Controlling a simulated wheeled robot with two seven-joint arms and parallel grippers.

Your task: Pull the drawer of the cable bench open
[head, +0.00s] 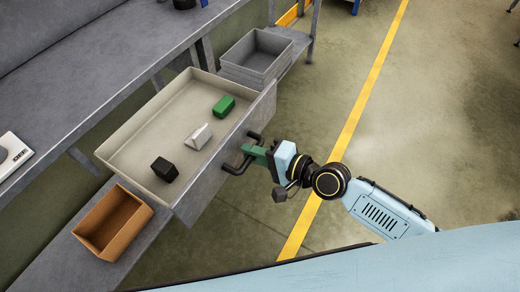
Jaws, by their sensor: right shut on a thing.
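The drawer (130,140) of the cable bench stands open, pulled out from under the bench top (100,62). Inside it lie a black block (164,170), a white wedge-like piece (198,137) and a green block (223,106). The drawer's grey front carries a dark bar handle (234,168). My right gripper (250,152) is shut on the handle, its green fingers at the handle's middle. The fingertips partly cover the handle. My left gripper is not in view.
A grey bin (255,58) stands on the lower shelf beyond the drawer, and an orange-brown bin (112,222) stands on the near side. A scale-like device (14,152) lies on the bench top at left. Open floor with a yellow line (362,100) lies to the right.

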